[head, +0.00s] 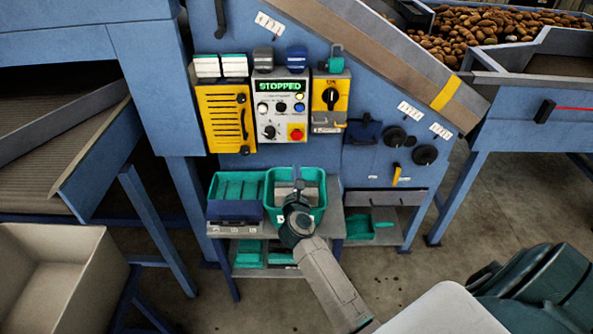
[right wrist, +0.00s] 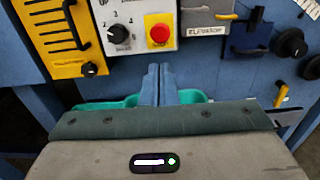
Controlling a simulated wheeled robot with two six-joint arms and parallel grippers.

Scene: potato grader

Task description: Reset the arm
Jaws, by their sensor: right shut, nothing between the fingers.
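My right gripper (head: 298,187) is over the teal bin (head: 318,212) on the small stand in front of the machine. Its arm comes up from the lower right. In the right wrist view its two blue-grey fingers (right wrist: 158,80) are together with nothing between them. The teal bin (right wrist: 105,104) shows behind the fingers there, and the gripper body hides most of it. I cannot tell whether the fingertips reach inside the bin. My left gripper is not in view.
A control panel (head: 280,112) reading STOPPED, with knob and red button (right wrist: 160,35), is on the blue machine above the bin. A yellow box (head: 226,118) is left of it, a yellow rotary switch (head: 331,95) right. A beige crate (head: 95,290) stands lower left.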

